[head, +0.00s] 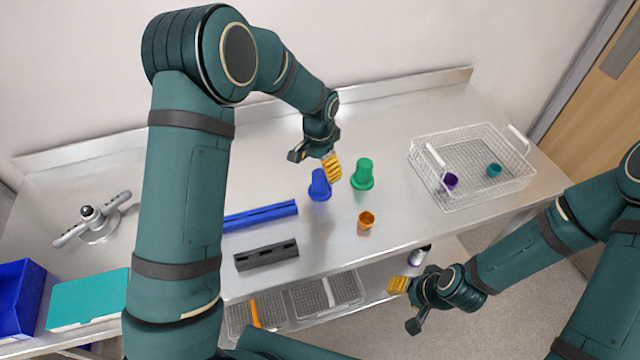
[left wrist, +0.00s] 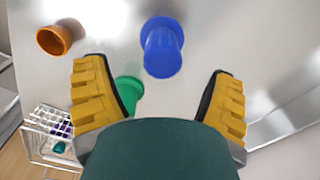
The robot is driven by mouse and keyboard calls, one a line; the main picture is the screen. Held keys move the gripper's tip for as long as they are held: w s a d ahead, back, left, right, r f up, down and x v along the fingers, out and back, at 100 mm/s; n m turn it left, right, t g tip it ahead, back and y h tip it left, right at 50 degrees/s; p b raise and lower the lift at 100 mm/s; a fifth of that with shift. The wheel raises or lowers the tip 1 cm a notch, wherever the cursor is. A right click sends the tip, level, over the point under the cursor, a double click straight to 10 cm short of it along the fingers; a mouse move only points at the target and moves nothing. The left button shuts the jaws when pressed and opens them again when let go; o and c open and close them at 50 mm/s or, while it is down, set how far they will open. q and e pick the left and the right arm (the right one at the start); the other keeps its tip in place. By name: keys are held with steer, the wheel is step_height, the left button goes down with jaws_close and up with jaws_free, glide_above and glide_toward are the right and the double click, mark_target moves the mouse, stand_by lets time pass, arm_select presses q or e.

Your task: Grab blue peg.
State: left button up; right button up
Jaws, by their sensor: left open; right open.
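The blue peg (head: 319,186) stands on the steel bench near its middle. My left gripper (head: 318,165) is open and empty, just behind and above the blue peg in the head view. In the left wrist view the blue peg (left wrist: 162,48) shows ahead of the gap between the yellow fingers of my left gripper (left wrist: 160,95), apart from both. My right gripper (head: 408,304) is open and empty, low in front of the bench at the right.
A green peg (head: 363,174) stands just right of the blue peg. An orange cup (head: 366,220) sits nearer the front edge. A white wire basket (head: 470,163) holds purple and teal pieces. A blue bar (head: 262,215) and a dark slotted block (head: 266,255) lie at left.

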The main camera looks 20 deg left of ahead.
mark_target(319, 174)
arm_select(q)
steer(key=shift+w+f, duration=0.15)
steer(key=shift+f, duration=1.35)
steer(key=shift+w+f, duration=0.1)
steer(key=shift+f, duration=1.35)
steer(key=c, duration=1.3)
